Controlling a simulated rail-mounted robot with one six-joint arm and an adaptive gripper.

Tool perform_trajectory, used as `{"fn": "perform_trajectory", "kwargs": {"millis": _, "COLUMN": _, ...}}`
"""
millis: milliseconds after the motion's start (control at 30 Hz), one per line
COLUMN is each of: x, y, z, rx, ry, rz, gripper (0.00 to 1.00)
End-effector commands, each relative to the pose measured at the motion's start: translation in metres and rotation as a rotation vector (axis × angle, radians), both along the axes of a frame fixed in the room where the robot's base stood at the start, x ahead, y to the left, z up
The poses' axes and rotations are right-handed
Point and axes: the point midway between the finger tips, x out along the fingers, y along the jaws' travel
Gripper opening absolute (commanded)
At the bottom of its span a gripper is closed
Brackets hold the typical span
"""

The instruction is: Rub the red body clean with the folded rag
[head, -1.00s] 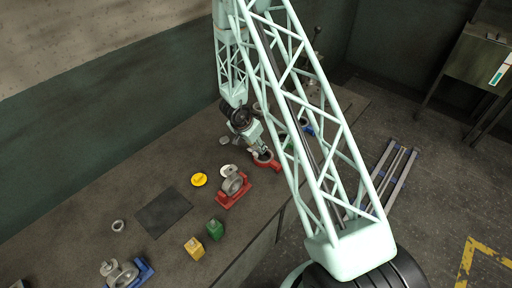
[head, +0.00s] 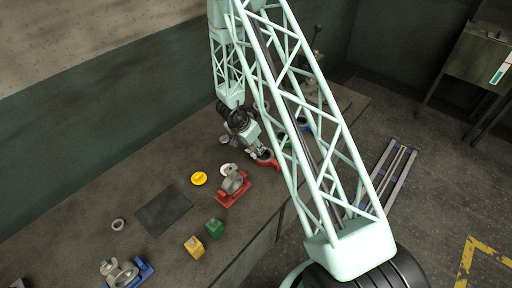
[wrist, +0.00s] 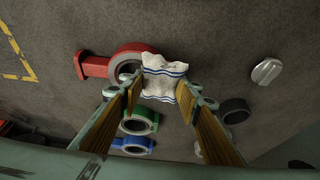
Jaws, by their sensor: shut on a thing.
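The red body (wrist: 97,66), a ring with a flanged stub, lies on the bench at upper left in the wrist view. In the head view it (head: 268,163) shows just beyond my gripper (head: 259,152). My gripper (wrist: 160,94) is shut on the folded rag (wrist: 165,78), white with blue stripes, between its two yellow-brown finger pads. The rag overlaps the right edge of the red ring in the wrist view. I cannot tell whether they touch. In the head view the rag is mostly hidden by my gripper.
A green body (wrist: 143,121), a blue body (wrist: 132,145), a dark ring (wrist: 235,111) and a grey oval part (wrist: 267,72) lie nearby. A grey casting in a red cradle (head: 232,199) and a yellow disc (head: 199,178) stand left of my gripper. A dark mat (head: 163,211) is bare.

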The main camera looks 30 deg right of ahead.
Motion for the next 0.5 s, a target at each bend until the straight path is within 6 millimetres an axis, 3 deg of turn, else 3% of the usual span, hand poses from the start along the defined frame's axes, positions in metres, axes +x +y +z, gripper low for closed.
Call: {"fn": "perform_trajectory", "kwargs": {"millis": 500, "x": 0.001, "y": 0.0, "z": 0.009, "rx": 0.0, "ry": -0.001, "rz": 0.0, "gripper": 0.21}}
